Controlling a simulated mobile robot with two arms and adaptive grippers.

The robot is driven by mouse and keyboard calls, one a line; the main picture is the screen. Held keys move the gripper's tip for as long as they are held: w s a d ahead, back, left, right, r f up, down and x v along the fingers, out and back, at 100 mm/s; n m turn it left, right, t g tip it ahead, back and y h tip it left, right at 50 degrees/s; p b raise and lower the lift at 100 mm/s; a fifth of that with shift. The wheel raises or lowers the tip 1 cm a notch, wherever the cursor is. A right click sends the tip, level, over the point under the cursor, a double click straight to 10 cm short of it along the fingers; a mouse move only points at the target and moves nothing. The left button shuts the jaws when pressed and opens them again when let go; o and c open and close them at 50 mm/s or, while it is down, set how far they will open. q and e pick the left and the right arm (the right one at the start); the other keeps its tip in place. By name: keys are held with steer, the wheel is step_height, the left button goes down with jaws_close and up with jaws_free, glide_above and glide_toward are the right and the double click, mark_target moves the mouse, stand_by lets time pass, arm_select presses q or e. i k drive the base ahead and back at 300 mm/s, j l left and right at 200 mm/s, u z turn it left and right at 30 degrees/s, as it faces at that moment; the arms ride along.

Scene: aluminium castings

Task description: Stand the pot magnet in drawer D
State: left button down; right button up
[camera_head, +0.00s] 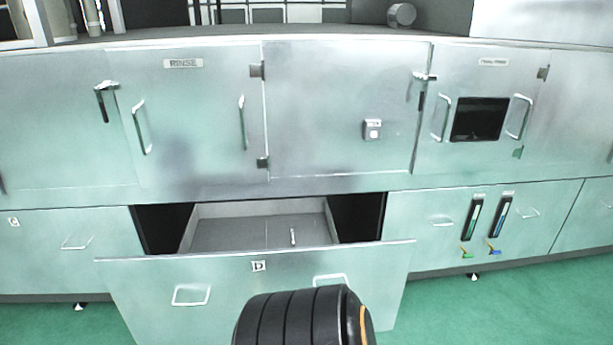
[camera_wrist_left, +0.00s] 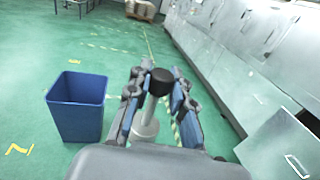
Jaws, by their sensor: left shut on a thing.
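Drawer D (camera_head: 258,285) is pulled open in the head view, its front marked D. Its grey inside (camera_head: 235,232) shows a compartment line and a small pale upright piece (camera_head: 292,236) near the middle. In the left wrist view my left gripper (camera_wrist_left: 160,88) is shut on the pot magnet (camera_wrist_left: 160,78), which has a black round end and a pale grey stem leading to a wider grey part. The fingers hide part of its sides. It is held in the air over the green floor. Neither gripper shows in the head view.
A blue bin (camera_wrist_left: 77,108) stands on the floor at left in the wrist view. The steel cabinet row (camera_wrist_left: 235,50) runs along the right, with an open drawer front (camera_wrist_left: 280,150) low down. Closed doors (camera_head: 345,110) are above drawer D.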

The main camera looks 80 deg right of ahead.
mark_target(223, 239)
steer(key=l+z, duration=0.1)
steer(key=z, duration=0.35)
steer(key=l+z, duration=0.15)
steer(key=z, duration=0.25)
steer(key=l+z, duration=0.15)
steer(key=z, duration=0.3)
steer(key=l+z, duration=0.1)
steer(key=z, duration=0.35)
steer(key=l+z, duration=0.15)
steer(key=z, duration=0.25)
steer(key=i+l+z, duration=0.2)
steer(key=z, duration=0.15)
steer(key=i+l+z, duration=0.55)
steer(key=z, duration=0.15)
steer(key=i+l, duration=0.2)
steer(key=i, duration=0.05)
